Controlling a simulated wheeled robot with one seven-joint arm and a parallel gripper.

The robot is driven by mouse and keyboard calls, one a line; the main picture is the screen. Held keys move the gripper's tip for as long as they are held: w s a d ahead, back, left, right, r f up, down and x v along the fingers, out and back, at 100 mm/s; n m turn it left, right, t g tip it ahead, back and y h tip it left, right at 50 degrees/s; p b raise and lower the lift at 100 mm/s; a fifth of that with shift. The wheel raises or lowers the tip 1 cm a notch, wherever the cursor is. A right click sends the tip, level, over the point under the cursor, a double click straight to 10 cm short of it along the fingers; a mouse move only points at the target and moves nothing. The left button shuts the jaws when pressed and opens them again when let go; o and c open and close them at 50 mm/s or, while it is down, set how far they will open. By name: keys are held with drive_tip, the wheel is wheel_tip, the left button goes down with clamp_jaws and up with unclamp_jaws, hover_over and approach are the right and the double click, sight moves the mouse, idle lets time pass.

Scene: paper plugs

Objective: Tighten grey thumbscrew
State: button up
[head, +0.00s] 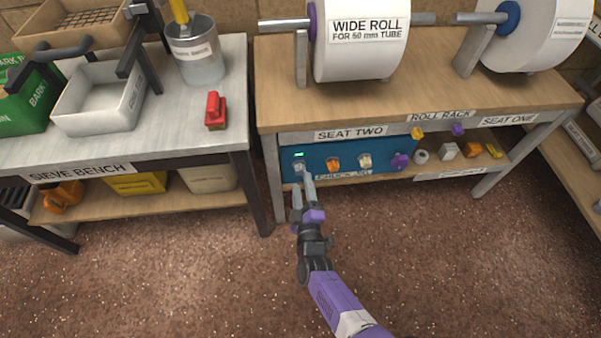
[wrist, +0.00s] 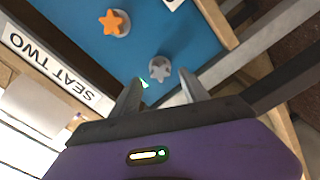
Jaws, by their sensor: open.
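The grey thumbscrew (wrist: 160,70) is a star-shaped knob on the blue panel (head: 347,149) under the bench at right. In the head view the thumbscrew (head: 298,166) is at the panel's left end, below a small green light (head: 298,154). My gripper (head: 304,186) is in front of it, with its fingers pointing at the panel. In the wrist view my gripper (wrist: 160,84) is open and empty. The thumbscrew lies just beyond the fingertips, roughly midway between them. I cannot tell exactly how large the gap is.
An orange star knob (wrist: 113,23) is beside the thumbscrew, with a cream knob (head: 365,161) and a purple knob (head: 400,161) farther right. Several loose parts lie on the lower shelf. The bench leg (head: 275,177) stands close at left. The floor in front is clear.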

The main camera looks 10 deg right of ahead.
sight(300, 173)
drive_tip(key=shift+w, duration=0.1)
drive_tip(key=shift+w+b, duration=1.3)
drive_tip(key=shift+w, duration=0.65)
clamp_jaws()
drive_tip(key=c, duration=0.8)
unclamp_jaws()
clamp_jaws()
